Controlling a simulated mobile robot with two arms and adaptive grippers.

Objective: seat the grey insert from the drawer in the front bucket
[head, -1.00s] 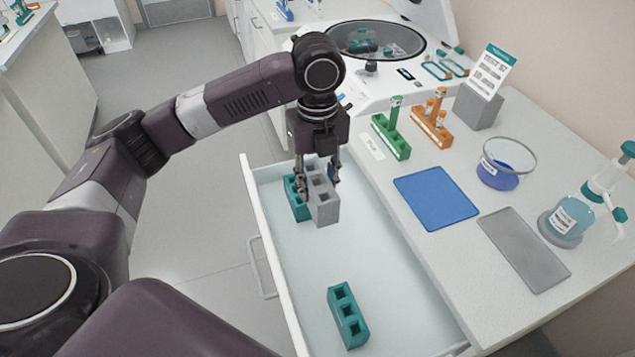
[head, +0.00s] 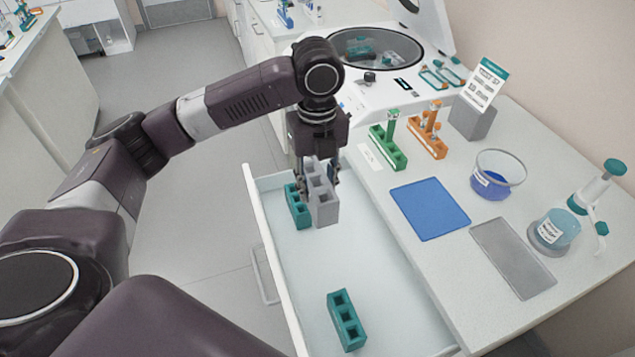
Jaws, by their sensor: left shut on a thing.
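The grey insert (head: 323,208), a block with square holes, is in the open drawer (head: 290,297) beside a teal insert. My left gripper (head: 317,180) comes down from above and is shut on the grey insert. I cannot tell whether the insert's underside touches the drawer floor. The centrifuge (head: 412,83) stands open at the back of the bench. Teal parts (head: 363,48) show inside its round chamber. The near part of the chamber is hidden by its rim, so I cannot make out the front bucket clearly. My right gripper is not in view.
One teal insert (head: 297,206) stands against the grey one; another (head: 346,320) lies nearer in the drawer. Green (head: 388,148) and orange (head: 427,140) tube racks, a blue mat (head: 430,208), a grey mat (head: 512,258), a bowl (head: 497,175) and a bottle (head: 553,232) occupy the bench.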

